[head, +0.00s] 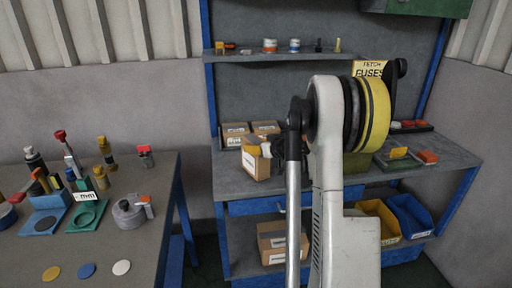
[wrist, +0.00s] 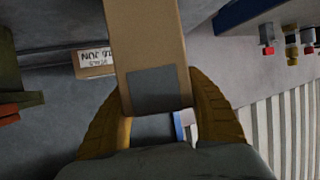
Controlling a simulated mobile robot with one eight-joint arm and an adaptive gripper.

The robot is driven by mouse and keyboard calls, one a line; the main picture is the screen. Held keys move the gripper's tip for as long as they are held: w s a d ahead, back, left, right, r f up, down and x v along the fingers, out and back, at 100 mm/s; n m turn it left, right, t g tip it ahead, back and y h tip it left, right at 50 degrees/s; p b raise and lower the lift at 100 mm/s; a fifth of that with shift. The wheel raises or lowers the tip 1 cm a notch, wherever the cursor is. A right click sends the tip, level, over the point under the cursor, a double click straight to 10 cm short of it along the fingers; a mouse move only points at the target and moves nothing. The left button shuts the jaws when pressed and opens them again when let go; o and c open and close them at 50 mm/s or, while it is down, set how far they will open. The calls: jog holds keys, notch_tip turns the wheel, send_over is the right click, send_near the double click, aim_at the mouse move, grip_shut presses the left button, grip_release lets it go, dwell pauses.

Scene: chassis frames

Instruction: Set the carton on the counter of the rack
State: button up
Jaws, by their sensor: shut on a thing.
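My gripper (wrist: 160,115) is shut on a brown carton (wrist: 147,45), with its yellow fingers on either side of it in the wrist view. In the head view this carton (head: 257,164) shows above the left part of the grey counter (head: 238,190) of the blue-posted rack. It looks slightly tilted; whether it touches the counter I cannot tell. My gripper (head: 264,147) is partly hidden in the head view by the carton and my arm.
Two other cartons (head: 235,133) stand behind on the counter, and one carton (head: 283,243) sits on the lower shelf. Trays (head: 399,160) lie at the counter's right. Yellow and blue bins (head: 410,215) stand below. A table (head: 110,245) with several small items is at left.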

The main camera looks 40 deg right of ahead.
jog(key=shift+f, duration=0.15)
jog(key=o, duration=1.4)
jog(key=shift+r, duration=0.2)
